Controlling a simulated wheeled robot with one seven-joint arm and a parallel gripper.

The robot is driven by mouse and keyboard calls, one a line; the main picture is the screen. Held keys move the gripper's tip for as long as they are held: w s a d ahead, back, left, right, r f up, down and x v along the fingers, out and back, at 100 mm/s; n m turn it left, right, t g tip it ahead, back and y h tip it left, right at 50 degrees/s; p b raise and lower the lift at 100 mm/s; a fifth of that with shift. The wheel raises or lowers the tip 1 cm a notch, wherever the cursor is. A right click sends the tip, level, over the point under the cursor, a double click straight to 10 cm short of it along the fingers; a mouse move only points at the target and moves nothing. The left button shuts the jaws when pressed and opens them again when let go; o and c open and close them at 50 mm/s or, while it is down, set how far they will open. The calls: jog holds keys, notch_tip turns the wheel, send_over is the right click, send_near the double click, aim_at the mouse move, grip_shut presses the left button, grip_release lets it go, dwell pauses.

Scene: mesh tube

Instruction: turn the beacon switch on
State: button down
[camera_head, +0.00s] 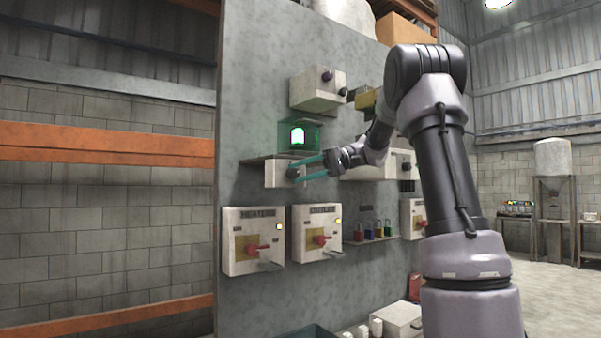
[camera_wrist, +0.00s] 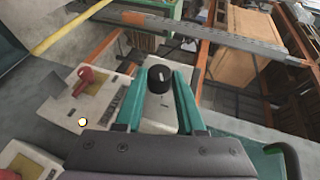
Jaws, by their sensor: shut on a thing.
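In the wrist view the gripper (camera_wrist: 161,73) straddles the knob.
Two white boxes with red handles, the left one (camera_head: 253,241) and the right one (camera_head: 318,233), sit just below. Another white box with a dark knob (camera_head: 318,91) is above the beacon. Padlocks (camera_head: 376,231) hang to the lower right. Orange racking (camera_head: 100,143) stands at left.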

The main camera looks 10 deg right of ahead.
dwell(0.4)
jog(key=c, duration=0.5)
grip_release()
jog(key=v, duration=1)
jog(key=shift+d+r, duration=0.1)
jog(key=shift+d, duration=0.3)
jog(key=s+a+f+m+h, duration=0.1)
jog(key=s+a+f+h, duration=0.3)
jog(key=s+a, duration=0.3)
jog(key=s+f+m+t+h, duration=0.1)
jog(key=s+f+t+h, duration=0.1)
jog(key=s, duration=0.4)
jog(key=s+f+m+t+h, duration=0.1)
jog(key=s+f+t+h, duration=0.1)
jog(key=s+f+h, duration=0.2)
jog(key=s+f+m+t+h, duration=0.1)
jog(key=s+f+t+h, duration=0.1)
jog(key=s+f, duration=0.5)
jog(key=shift+s+d+f+t+h, duration=0.3)
jog(key=shift+s+d+h, duration=0.1)
jog(key=shift+s, duration=0.2)
